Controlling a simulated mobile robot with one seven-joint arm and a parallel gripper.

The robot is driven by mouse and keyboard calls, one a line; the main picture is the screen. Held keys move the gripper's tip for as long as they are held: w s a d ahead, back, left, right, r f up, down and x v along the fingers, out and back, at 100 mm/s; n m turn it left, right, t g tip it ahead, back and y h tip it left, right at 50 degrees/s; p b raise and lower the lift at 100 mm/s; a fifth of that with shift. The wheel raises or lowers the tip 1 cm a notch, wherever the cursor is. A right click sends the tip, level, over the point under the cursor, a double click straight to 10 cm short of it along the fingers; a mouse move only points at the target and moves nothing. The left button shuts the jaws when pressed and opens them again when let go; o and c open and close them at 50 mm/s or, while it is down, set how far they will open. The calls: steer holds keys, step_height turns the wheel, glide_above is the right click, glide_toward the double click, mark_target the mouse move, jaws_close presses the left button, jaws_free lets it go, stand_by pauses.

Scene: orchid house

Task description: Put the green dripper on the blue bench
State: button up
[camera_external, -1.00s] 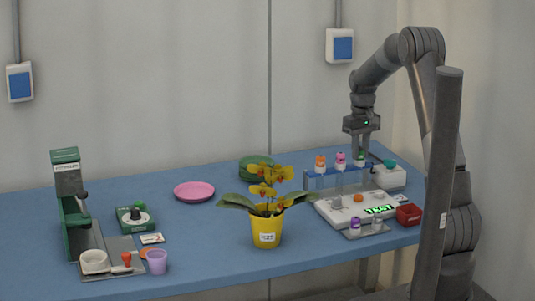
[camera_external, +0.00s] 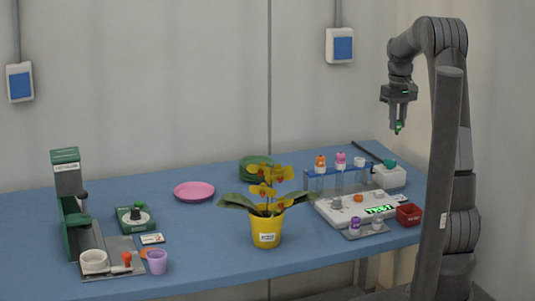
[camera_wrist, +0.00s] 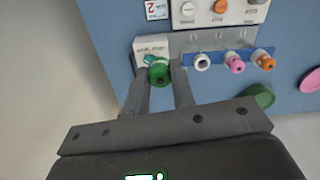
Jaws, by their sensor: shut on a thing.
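The green dripper (camera_external: 398,128) is small and sits between the fingertips of my gripper (camera_external: 398,118), high above the right end of the blue bench. My gripper is shut on it. In the wrist view the green dripper (camera_wrist: 158,75) shows between the two fingers, its lower part hidden from sight. The blue bench (camera_external: 200,237) runs across the external view, with bare top at its middle and front. It also shows in the wrist view (camera_wrist: 105,30).
A potted orchid (camera_external: 266,230) stands left of these. Bench around the pink plate (camera_external: 194,191) is clear.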

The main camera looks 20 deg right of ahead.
steer(key=shift+s+d+r, duration=0.25)
steer(key=shift+s+d, duration=0.05)
steer(key=shift+d, duration=0.1)
steer(key=shift+r, duration=0.35)
step_height(320, 180, up, 4)
steer(key=shift+w+a+r, duration=0.2)
steer(key=shift+w+a, duration=0.1)
steer(key=shift+a, duration=0.25)
steer(key=w+a+n, duration=0.3)
steer(key=a+n, duration=0.6)
steer(key=a, duration=1.1)
steer(key=w+a+n, duration=0.4)
steer(key=a+n, duration=0.5)
steer(key=a, duration=1)
step_height(320, 180, down, 14)
steer(key=a+f, duration=0.2)
steer(key=a, duration=0.1)
steer(key=a+f, duration=0.2)
steer(key=a, duration=0.2)
steer(key=a+f, duration=0.2)
steer(key=a, duration=0.2)
steer(key=shift+f, duration=0.35)
steer(key=shift+a+f, duration=0.3)
steer(key=shift+a, duration=0.1)
steer(key=shift+f, duration=1.9)
